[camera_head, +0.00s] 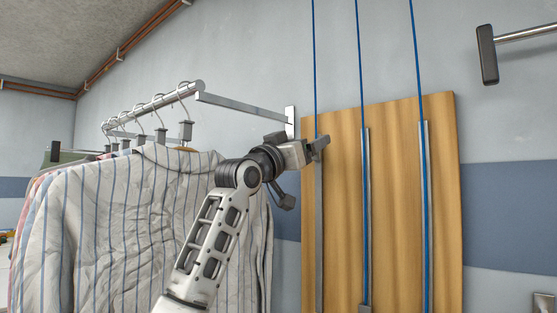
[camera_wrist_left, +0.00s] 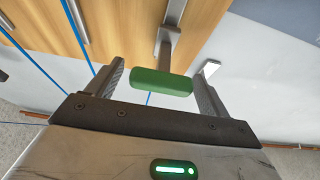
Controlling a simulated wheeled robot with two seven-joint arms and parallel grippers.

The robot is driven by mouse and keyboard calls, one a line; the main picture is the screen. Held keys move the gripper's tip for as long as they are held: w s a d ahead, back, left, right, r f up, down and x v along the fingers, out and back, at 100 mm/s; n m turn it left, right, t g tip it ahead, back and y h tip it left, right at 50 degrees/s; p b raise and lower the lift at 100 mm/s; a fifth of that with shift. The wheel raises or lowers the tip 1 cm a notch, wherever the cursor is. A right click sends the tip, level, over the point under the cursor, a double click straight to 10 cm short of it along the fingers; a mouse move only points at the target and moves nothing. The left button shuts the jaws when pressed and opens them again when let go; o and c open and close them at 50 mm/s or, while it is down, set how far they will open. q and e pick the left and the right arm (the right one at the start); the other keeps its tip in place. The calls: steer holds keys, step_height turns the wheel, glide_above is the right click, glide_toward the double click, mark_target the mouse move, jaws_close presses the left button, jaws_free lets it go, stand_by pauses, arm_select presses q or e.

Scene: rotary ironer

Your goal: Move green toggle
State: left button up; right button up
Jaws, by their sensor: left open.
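The green toggle (camera_wrist_left: 161,83) is a rounded green bar on the end of a grey metal stem in the left wrist view. My left gripper (camera_wrist_left: 160,72) is open, with one finger on each side of the toggle and visible gaps at both ends. In the head view my left gripper (camera_head: 312,150) is at the left edge of the wooden panel, near its left blue cord. The toggle cannot be made out in the head view. My right gripper is not in view.
The wooden panel (camera_head: 340,215) carries metal rails and blue cords (camera_head: 360,70). Striped shirts (camera_head: 120,210) hang from a metal rack (camera_head: 150,105) left of my arm. A dark-ended metal bar (camera_head: 487,55) sticks out at upper right.

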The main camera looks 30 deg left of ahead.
arm_select(q)
steer(key=b+v, duration=0.5)
steer(key=v, duration=0.9)
steer(key=shift+s, duration=0.35)
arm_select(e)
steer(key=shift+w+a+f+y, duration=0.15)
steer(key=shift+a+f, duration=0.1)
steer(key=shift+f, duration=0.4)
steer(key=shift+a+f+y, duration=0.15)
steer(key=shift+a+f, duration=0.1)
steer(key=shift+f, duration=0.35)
